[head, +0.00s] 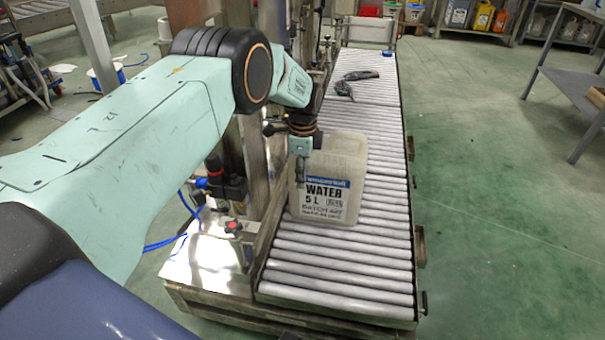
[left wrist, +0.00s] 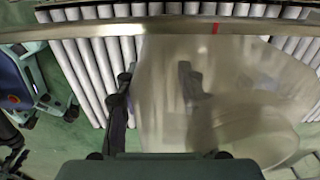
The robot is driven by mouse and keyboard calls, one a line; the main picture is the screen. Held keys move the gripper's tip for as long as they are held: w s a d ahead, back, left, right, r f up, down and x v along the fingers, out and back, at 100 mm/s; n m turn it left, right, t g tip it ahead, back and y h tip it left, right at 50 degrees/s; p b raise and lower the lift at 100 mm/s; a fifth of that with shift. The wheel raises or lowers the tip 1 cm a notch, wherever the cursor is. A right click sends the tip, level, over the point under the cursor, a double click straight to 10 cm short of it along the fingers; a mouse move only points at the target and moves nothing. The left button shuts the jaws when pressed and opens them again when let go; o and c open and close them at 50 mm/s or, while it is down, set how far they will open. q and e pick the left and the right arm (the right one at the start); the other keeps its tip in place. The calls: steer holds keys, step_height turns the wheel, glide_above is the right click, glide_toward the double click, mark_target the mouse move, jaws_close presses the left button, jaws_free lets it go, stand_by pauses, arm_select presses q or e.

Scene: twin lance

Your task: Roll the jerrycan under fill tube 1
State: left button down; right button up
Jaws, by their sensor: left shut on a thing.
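The translucent white jerrycan (head: 335,165), labelled WATER 5 L, stands upright on the roller conveyor (head: 335,262) towards its near end. My left gripper (head: 302,170) is at the can's left side, shut on it. In the left wrist view the jerrycan (left wrist: 240,90) is large and pale; one dark finger of my left gripper (left wrist: 155,95) is outside its left edge and the other shows blurred against or through it. I cannot make out fill tube 1; my left arm covers part of the filling machine. My right gripper is not in view.
A steel filling frame (head: 255,150) stands along the conveyor's left side. Dark tool-like objects (head: 352,82) lie on the rollers farther back. A metal rail with a red mark (left wrist: 216,29) crosses the wrist view. Green floor (head: 490,200) is clear on the right.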

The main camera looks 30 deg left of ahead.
arm_select(q)
steer(key=c, duration=0.7)
jaws_free()
steer(key=shift+c, duration=0.2)
step_height(320, 180, up, 12)
